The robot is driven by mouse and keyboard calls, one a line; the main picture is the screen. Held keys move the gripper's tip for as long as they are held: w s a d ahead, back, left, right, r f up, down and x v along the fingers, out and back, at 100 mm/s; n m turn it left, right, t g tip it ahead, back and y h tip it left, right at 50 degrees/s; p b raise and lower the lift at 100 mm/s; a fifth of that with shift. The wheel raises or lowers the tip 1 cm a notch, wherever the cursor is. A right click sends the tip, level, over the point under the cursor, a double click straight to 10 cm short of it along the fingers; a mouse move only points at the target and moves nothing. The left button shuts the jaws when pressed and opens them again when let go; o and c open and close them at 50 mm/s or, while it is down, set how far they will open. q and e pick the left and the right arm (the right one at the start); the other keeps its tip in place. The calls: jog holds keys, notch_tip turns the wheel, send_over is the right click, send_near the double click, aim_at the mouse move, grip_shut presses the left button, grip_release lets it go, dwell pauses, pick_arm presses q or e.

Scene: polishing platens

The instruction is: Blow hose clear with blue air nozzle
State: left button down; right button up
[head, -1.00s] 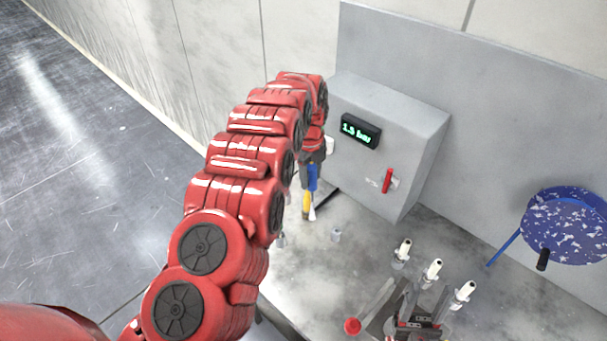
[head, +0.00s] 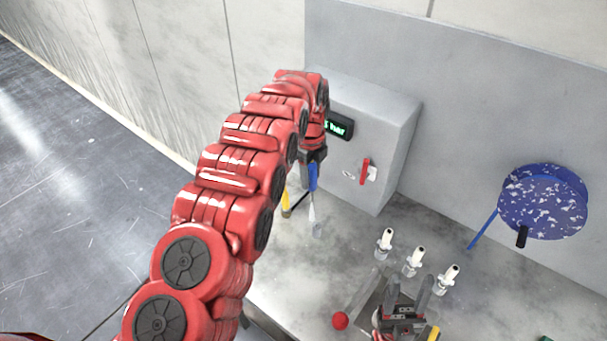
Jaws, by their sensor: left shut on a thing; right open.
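My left gripper (head: 313,158) is shut on the blue air nozzle (head: 313,178), which hangs down with its pale tip (head: 312,212) lowest. The tip is over or beside a small grey fitting (head: 318,231) on the worktop; I cannot tell if they touch. My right gripper (head: 408,293) is open at the bottom, its two grey fingers pointing up the picture, with nothing visible between them. I cannot make out a hose for certain.
A yellow tool (head: 286,203) stands left of the blue nozzle. A grey box (head: 390,130) carries a display (head: 339,127) and red lever (head: 365,171). A red ball (head: 340,320) and blue speckled disc (head: 543,201) are nearby.

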pick_arm(q)
jog(key=f+b, duration=0.2)
jog(key=f, duration=0.3)
jog(key=d+f+b, duration=0.1)
jog(key=f+b, duration=0.1)
jog(key=f, duration=0.4)
jog(key=d+f+b, duration=0.1)
jog(key=f+b, duration=0.2)
jog(key=f, duration=0.2)
jog(key=shift+f, duration=0.3)
dwell(1.0)
dwell(0.3)
jog(key=shift+c, duration=1.4)
grip_release()
